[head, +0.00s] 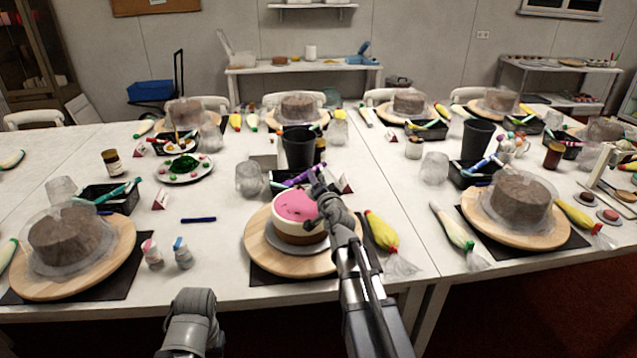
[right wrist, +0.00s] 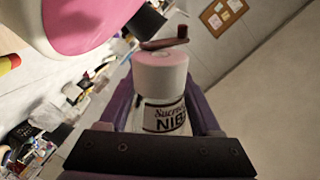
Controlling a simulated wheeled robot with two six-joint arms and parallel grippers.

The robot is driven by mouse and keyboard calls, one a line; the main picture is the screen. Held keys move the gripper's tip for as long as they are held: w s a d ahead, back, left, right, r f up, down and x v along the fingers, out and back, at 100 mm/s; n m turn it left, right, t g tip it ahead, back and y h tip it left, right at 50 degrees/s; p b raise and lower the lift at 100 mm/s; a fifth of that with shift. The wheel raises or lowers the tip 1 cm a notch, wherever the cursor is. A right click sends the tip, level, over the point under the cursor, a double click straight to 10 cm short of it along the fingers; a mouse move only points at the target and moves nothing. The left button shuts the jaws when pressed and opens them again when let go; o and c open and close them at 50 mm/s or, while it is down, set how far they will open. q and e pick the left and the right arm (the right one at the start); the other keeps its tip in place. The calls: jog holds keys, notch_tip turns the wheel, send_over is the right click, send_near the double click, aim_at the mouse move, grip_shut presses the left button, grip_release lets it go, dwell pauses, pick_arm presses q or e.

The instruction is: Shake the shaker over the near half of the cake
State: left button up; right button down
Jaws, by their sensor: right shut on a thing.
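The cake (head: 296,208) has a pink top with a few dark specks, a white band and a brown base. It stands on a round wooden turntable (head: 272,262). My right gripper (head: 312,180) is at the far right of the cake. The shaker looks strongly tilted. The cake (right wrist: 90,22) is beside its cap. My left gripper is out of view.
Two small bottles, pink-capped (head: 152,253) and blue-capped (head: 183,253), stand left of the turntable. A yellow piping bag (head: 381,230) lies to the right. A black cup (head: 298,148) stands behind. Covered brown cakes (head: 70,240) occupy neighbouring places.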

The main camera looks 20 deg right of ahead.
jog(key=shift+d+r+p, duration=0.45)
jog(key=shift+r+p, duration=0.15)
jog(key=shift+p, duration=0.05)
jog(key=shift+d, duration=0.15)
jog(key=shift+a+f+b, duration=0.65)
jog(key=shift+f, duration=0.05)
jog(key=shift+r, duration=0.1)
jog(key=shift+r, duration=0.1)
